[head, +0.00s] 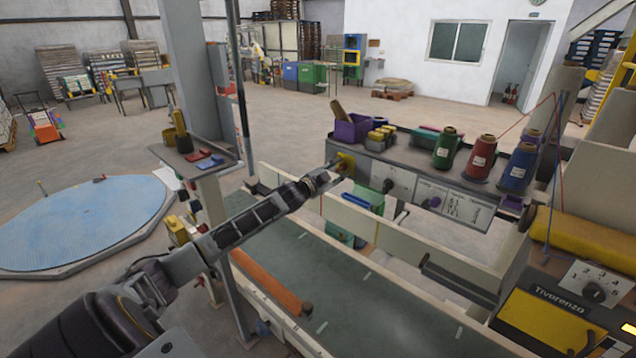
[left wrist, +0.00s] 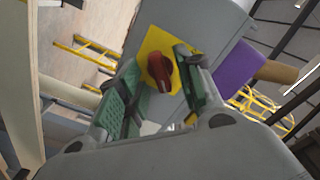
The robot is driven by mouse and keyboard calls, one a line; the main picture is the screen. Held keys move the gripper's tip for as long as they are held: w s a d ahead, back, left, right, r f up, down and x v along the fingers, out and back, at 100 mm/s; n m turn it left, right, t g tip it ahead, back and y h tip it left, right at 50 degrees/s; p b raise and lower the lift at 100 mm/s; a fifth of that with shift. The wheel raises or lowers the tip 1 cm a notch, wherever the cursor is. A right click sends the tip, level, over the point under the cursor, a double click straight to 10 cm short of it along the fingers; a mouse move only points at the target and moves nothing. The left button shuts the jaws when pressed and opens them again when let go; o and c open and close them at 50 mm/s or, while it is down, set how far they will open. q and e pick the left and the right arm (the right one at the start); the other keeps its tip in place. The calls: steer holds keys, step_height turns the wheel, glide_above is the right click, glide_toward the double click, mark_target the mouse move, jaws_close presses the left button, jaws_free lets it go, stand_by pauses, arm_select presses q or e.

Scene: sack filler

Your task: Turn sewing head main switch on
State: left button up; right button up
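The main switch is a red rotary knob (left wrist: 160,70) on a yellow plate (left wrist: 176,42), fixed to the end of a grey housing. In the head view the yellow plate (head: 346,163) shows at the left end of the grey shelf unit, and the knob is hidden there by my gripper. My left gripper (head: 330,174) reaches up to this plate. In the left wrist view the left gripper (left wrist: 160,92) is open, with its green finger pads on either side of the knob. I cannot tell whether a pad touches it. My right gripper is not in view.
The grey shelf (head: 400,150) carries thread cones, a purple bin (head: 352,129) and small boxes. A green conveyor belt (head: 340,275) with side rails runs below my left arm. A grey post (head: 188,60) with a small tray (head: 196,158) stands to the left.

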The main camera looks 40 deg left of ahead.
arm_select(q)
steer(key=s, duration=1)
steer(key=shift+a, duration=0.35)
stand_by(0.6)
stand_by(0.6)
steer(key=shift+s, duration=0.1)
